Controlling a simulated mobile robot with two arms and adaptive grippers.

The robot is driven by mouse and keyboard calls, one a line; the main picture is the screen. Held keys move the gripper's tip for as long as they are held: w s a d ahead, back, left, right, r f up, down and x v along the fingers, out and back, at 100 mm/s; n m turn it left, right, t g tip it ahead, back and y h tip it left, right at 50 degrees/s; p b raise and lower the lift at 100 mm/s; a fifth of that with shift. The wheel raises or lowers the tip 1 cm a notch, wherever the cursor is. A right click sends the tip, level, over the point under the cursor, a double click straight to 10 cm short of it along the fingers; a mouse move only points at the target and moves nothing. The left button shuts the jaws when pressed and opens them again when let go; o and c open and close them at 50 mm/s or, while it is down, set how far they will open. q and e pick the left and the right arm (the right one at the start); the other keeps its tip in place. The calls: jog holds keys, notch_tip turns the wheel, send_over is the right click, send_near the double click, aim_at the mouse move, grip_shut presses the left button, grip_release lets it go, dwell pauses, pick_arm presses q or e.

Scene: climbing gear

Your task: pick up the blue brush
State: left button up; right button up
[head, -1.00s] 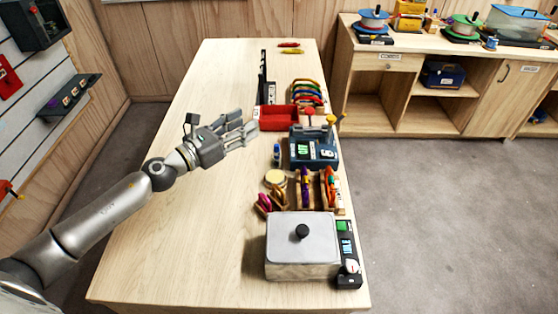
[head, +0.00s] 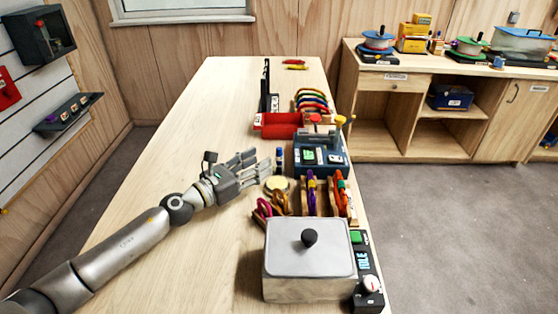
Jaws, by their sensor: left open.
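A small upright blue item (head: 279,158) stands on the long wooden table (head: 190,140), beside the blue machine. It may be the blue brush, but it is too small to tell for sure. My left gripper (head: 262,168) is open and empty, its fingers pointing right toward this item. The fingertips look close to it, just left of it; I cannot tell the exact gap. My right gripper is not in view.
A red bin (head: 277,125) and the blue machine (head: 320,156) stand beyond the fingers. A round tan disc (head: 277,184), racks of coloured gear (head: 325,193) and a lidded metal box (head: 309,260) stand nearer. The table's left half is clear.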

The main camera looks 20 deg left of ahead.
aim_at(277, 153)
pick_arm(q)
jog(key=x, duration=0.2)
jog(key=shift+w+d, duration=0.15)
jog(key=shift+w, duration=0.2)
jog(key=shift+w+d+r+p, duration=0.1)
jog(key=shift+w+d+p, duration=0.1)
jog(key=shift+p, duration=0.2)
jog(key=x, duration=0.2)
jog(key=p+x, duration=0.1)
jog(key=x, duration=0.1)
jog(key=shift+d, duration=0.3)
jog(key=shift+w+d, duration=0.1)
jog(key=shift+w, duration=0.1)
jog(key=shift+c, duration=0.3)
grip_shut()
